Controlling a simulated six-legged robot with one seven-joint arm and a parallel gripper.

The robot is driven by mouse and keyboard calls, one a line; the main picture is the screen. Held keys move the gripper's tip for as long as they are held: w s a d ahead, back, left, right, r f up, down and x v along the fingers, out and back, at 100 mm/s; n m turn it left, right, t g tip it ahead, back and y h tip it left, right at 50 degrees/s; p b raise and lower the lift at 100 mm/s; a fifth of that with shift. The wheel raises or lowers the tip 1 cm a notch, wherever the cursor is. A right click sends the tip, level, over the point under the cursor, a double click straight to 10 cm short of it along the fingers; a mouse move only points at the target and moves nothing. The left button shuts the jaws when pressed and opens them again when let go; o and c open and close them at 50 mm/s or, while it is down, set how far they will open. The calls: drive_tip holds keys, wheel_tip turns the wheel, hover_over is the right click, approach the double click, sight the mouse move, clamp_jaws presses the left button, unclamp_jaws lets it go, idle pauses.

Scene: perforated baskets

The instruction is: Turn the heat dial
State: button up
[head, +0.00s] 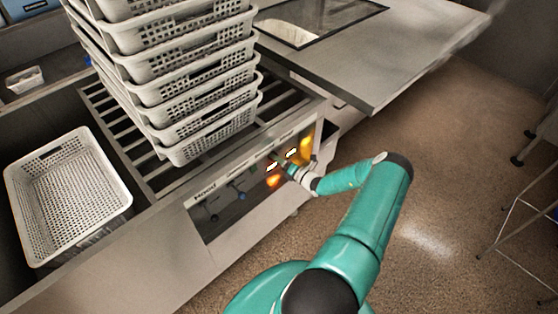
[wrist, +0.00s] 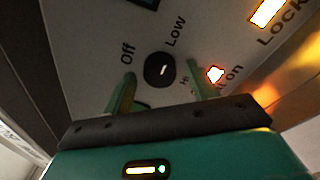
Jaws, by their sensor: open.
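The heat dial (wrist: 159,70) is a round black knob with a small white mark, set in a grey panel. The words Off, Low and Hi are printed around it in the wrist view. My gripper (wrist: 158,88) is open, with one green finger on each side of the dial. I cannot tell whether the fingers touch it. In the head view my gripper (head: 288,168) is at the front panel (head: 235,190) of the machine, and the dial is not clear there.
A lit orange-white light (wrist: 215,74) sits just right of the right finger. A stack of perforated baskets (head: 190,85) stands on the slatted top above the panel. A single basket (head: 28,225) lies at the left. The floor (head: 450,200) at the right is mostly clear.

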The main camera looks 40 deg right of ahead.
drive_tip(key=c, duration=1)
drive_tip(key=shift+n, duration=0.4)
drive_tip(key=shift+a+r+n+g+h, duration=0.15)
drive_tip(key=shift+n+h, duration=0.2)
drive_tip(key=shift+n, duration=2.3)
drive_tip(key=shift+n+g+h, duration=0.2)
drive_tip(key=shift+n+h, duration=0.1)
drive_tip(key=shift+n, duration=2.4)
drive_tip(key=shift+a+r+n+g+h, duration=0.15)
drive_tip(key=shift+n+h, duration=0.2)
drive_tip(key=shift+n, duration=2.3)
drive_tip(key=shift+f, duration=0.1)
